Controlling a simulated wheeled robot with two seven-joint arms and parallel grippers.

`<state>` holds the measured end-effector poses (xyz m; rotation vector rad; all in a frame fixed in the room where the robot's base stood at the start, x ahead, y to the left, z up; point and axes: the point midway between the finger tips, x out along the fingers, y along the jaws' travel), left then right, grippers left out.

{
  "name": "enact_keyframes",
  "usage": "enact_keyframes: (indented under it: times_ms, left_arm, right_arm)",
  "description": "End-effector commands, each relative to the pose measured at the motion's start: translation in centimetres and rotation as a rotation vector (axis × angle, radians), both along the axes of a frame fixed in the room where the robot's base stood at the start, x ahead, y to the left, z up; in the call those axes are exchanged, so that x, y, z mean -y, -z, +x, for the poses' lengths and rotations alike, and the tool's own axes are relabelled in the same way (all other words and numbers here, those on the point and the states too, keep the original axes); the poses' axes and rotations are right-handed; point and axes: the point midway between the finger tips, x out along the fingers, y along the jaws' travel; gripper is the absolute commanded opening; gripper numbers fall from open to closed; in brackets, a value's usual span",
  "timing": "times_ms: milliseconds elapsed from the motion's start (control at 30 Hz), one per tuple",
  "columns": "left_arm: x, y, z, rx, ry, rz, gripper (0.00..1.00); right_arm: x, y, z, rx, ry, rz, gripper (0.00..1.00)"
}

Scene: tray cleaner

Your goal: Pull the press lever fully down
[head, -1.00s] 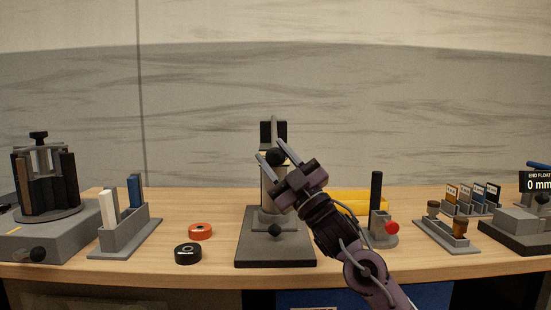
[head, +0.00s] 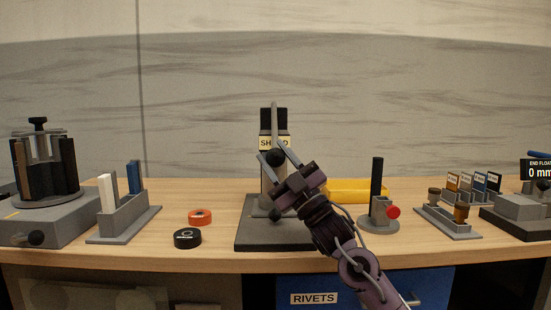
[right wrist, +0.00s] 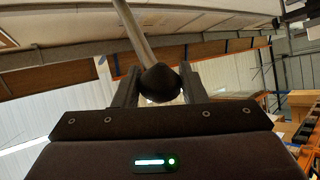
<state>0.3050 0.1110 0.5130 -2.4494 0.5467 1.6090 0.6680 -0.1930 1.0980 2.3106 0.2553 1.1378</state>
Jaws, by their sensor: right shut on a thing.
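The press (head: 249,236) stands in the middle of the bench, a grey column on a dark base. Its lever (head: 274,122) is a grey rod running from the top of the press down the front to a black ball knob (head: 275,157). My right gripper (head: 271,149) is shut on the knob, one finger on each side. The right wrist view shows the knob (right wrist: 160,82) between the two fingers, with the rod (right wrist: 132,32) rising from it. The gripper and wrist hide part of the column. My left gripper is out of view.
A second black knob (head: 275,214) sits low on the press. A yellow bin (head: 358,190) and a stand with a red knob (head: 393,211) are to the right.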

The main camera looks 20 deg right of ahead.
Motion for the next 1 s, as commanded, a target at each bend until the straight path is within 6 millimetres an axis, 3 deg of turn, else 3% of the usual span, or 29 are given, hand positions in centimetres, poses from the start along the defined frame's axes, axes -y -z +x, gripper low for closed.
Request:
enact_keyframes:
  times_ms: [33,100,133,267,567,733,1000]
  left_arm:
    - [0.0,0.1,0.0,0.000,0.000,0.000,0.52]
    - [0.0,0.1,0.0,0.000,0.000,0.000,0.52]
    - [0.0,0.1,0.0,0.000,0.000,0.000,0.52]
    - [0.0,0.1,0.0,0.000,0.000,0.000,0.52]
    - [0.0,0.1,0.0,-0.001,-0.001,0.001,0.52]
    - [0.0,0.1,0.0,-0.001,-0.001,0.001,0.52]
    - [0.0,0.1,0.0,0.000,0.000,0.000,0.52]
  right_arm:
    - [-0.4,1.3,0.5,-0.026,-0.005,-0.011,0.00]
    - [-0.4,1.4,0.5,-0.026,-0.005,-0.011,0.00]
    - [-0.4,1.4,0.5,-0.027,-0.005,-0.011,0.40]
    - [-0.3,1.3,0.5,-0.025,-0.004,-0.009,0.57]
    - [-0.2,0.9,0.2,-0.015,-0.003,-0.006,0.57]
    - [0.4,2.3,-0.5,-0.025,-0.002,-0.009,0.57]
    - [3.6,2.0,-5.8,-0.021,-0.001,-0.012,0.57]
